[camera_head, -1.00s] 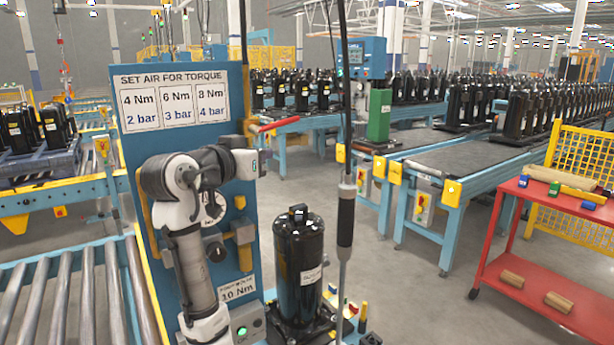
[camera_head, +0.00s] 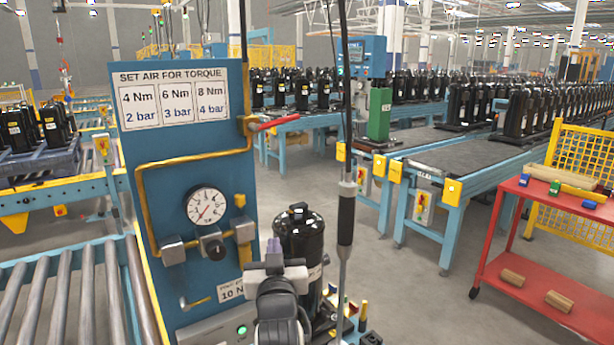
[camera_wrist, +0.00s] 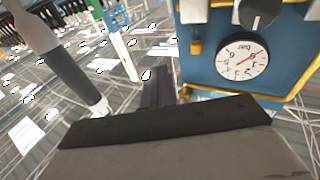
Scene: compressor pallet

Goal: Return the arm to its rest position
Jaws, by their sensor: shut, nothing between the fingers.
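My arm is folded low in front of the blue torque board (camera_head: 185,90) in the head view. My gripper (camera_head: 275,246) points up beside the black compressor (camera_head: 312,270), partly covering it. In the wrist view my gripper (camera_wrist: 158,88) shows as dark fingers close together above the grey-black wrist body, with nothing held. It is apart from the board. The pressure gauge (camera_head: 207,206) and dark regulator knob (camera_head: 213,245) are uncovered in the head view. The gauge also shows upside down in the wrist view (camera_wrist: 242,59).
A black-sleeved tool (camera_head: 346,215) hangs close to the right of my arm. A red-handled valve (camera_head: 277,123) sticks out from the board's upper right. Rollers (camera_head: 70,300) lie left, and a red cart (camera_head: 545,270) stands right. Open floor (camera_head: 420,300) lies between tool and cart.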

